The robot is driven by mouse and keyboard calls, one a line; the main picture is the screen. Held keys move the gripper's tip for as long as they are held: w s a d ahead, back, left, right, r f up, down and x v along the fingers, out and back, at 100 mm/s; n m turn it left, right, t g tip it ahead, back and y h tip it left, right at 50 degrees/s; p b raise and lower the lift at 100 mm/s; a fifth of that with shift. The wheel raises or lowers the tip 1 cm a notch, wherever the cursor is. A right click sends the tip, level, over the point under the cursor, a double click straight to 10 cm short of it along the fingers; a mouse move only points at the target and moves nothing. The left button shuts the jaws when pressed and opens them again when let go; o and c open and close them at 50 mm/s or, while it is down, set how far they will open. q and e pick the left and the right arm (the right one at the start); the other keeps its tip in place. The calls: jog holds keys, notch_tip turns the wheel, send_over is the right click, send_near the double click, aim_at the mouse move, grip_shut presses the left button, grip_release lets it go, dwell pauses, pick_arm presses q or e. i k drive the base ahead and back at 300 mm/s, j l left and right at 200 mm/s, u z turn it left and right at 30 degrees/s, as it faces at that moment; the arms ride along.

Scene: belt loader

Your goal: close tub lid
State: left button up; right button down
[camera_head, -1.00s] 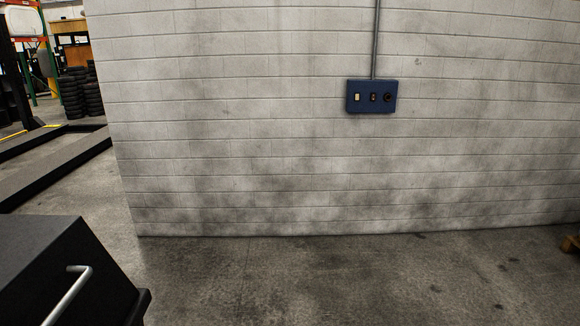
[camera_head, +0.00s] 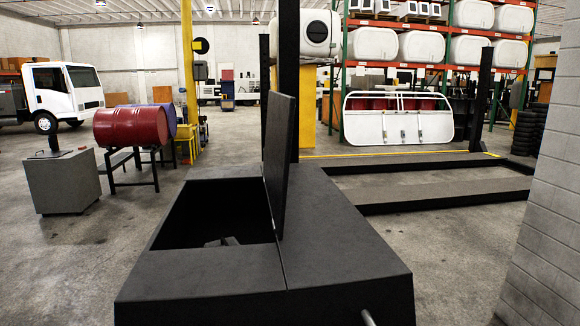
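A large dark grey tub (camera_head: 200,270) stands in front of me in the middle of the head view. Its lid (camera_head: 279,165) stands open, about upright, along the right side of the opening. The opening is on the left of the top and its inside is black. A grey angular object lies low in the opening; I cannot tell what it is. A metal handle (camera_head: 368,318) shows on the near face, cut by the bottom edge. Neither gripper is in view.
A grey block (camera_head: 62,185) and a red drum (camera_head: 131,126) on a stand are at the left. Bare floor is left of the tub.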

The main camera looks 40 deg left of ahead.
aim_at(281, 107)
jog(key=i+l+u, duration=0.25)
jog(key=u, duration=0.15)
jog(key=i+l+u, duration=0.15)
jog(key=l+u, duration=0.2)
jog(key=i+l+u, duration=0.15)
jog(key=l+u, duration=0.25)
jog(key=i+l+u, duration=0.1)
jog(key=l+u, duration=0.65)
jog(key=i+l+u, duration=0.2)
jog(key=l, duration=0.25)
jog(key=i+j, duration=0.1)
jog(key=i, duration=0.25)
jog(key=i+j, duration=0.1)
jog(key=i, duration=0.25)
